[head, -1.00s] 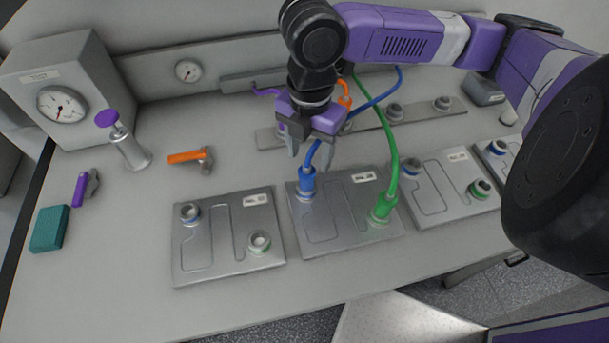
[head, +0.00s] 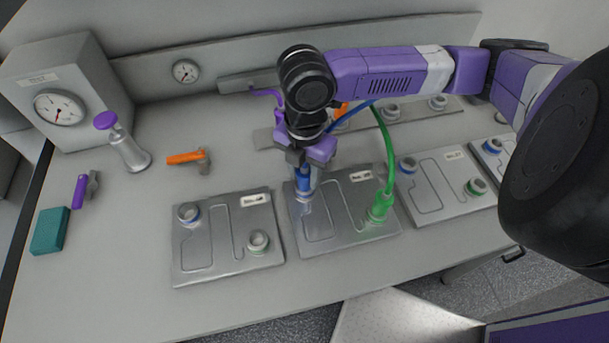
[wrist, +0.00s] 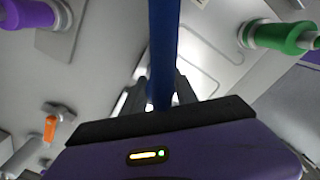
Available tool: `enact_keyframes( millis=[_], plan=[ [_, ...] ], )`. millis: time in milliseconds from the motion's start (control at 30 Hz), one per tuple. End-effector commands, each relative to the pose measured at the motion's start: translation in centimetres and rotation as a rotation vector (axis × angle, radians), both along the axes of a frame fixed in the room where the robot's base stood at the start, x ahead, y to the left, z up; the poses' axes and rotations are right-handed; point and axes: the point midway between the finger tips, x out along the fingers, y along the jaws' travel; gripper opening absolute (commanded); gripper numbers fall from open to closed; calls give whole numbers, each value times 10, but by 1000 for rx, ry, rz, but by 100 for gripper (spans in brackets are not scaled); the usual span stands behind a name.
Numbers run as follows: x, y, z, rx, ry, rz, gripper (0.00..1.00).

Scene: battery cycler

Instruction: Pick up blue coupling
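The blue coupling (head: 303,181) stands upright on the left port of the middle plate (head: 345,225). Its blue hose (wrist: 163,50) rises from it and runs through the middle of the wrist view, hiding the coupling there. My gripper (head: 304,172) points down right over the coupling, with its fingers on either side of it. In the wrist view the fingers (wrist: 162,92) flank the hose closely. Whether they press on the coupling or stand slightly apart from it cannot be seen.
A green coupling (head: 379,207) with a green hose stands on the same plate's right port. A plate (head: 215,256) with two uncovered ports lies to the left. The front table strip is clear.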

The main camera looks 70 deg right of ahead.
Motion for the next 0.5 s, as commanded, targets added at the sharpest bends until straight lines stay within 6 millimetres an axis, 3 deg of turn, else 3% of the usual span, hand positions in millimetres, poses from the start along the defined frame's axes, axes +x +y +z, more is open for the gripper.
enact_keyframes(
  millis=[33, 100, 500],
  plan=[
    [0, 0, 0, 0, 0, 0, 10],
    [0, 0, 0, 0, 0, 0, 0],
    [0, 0, 4, -1, -2, 0, 0]
  ],
)
